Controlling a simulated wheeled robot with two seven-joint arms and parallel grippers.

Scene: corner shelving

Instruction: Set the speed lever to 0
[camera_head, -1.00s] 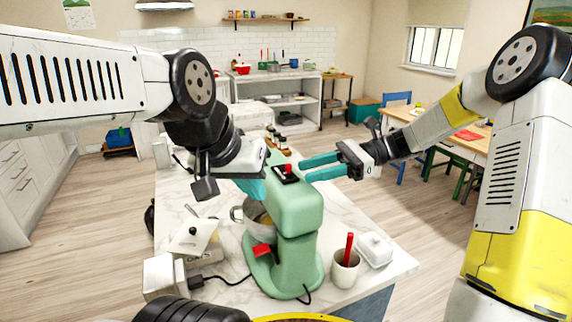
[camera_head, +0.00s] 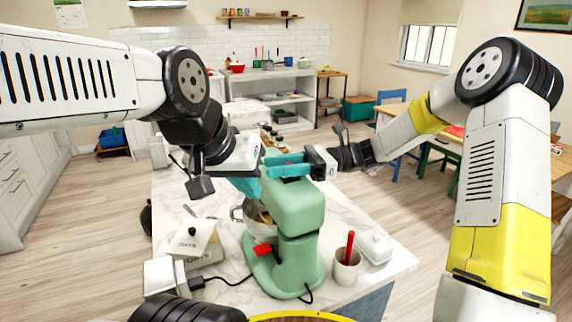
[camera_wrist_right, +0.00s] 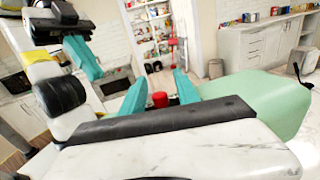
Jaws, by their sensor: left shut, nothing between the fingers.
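The green stand mixer (camera_head: 297,215) stands on the marble counter. A red knob (camera_wrist_right: 160,99) on its top is the likely speed lever; in the head view my right gripper hides it. A second red lever (camera_head: 263,250) is low on the mixer's side. My right gripper (camera_head: 287,167) is over the mixer's top, its teal fingers apart. In the right wrist view the knob shows between these fingers (camera_wrist_right: 160,92); I cannot tell if they touch it. My left gripper (camera_head: 246,187) is shut and empty, beside the mixer head above the bowl; its fingers also show in the wrist view (camera_wrist_right: 83,57).
A metal bowl (camera_head: 240,213) is at the mixer's left. A lidded oats box (camera_head: 197,242) and a white box (camera_head: 163,275) are on the counter (camera_head: 225,292). A cup with a red-handled tool (camera_head: 346,266) and a white butter dish (camera_head: 376,246) stand at right.

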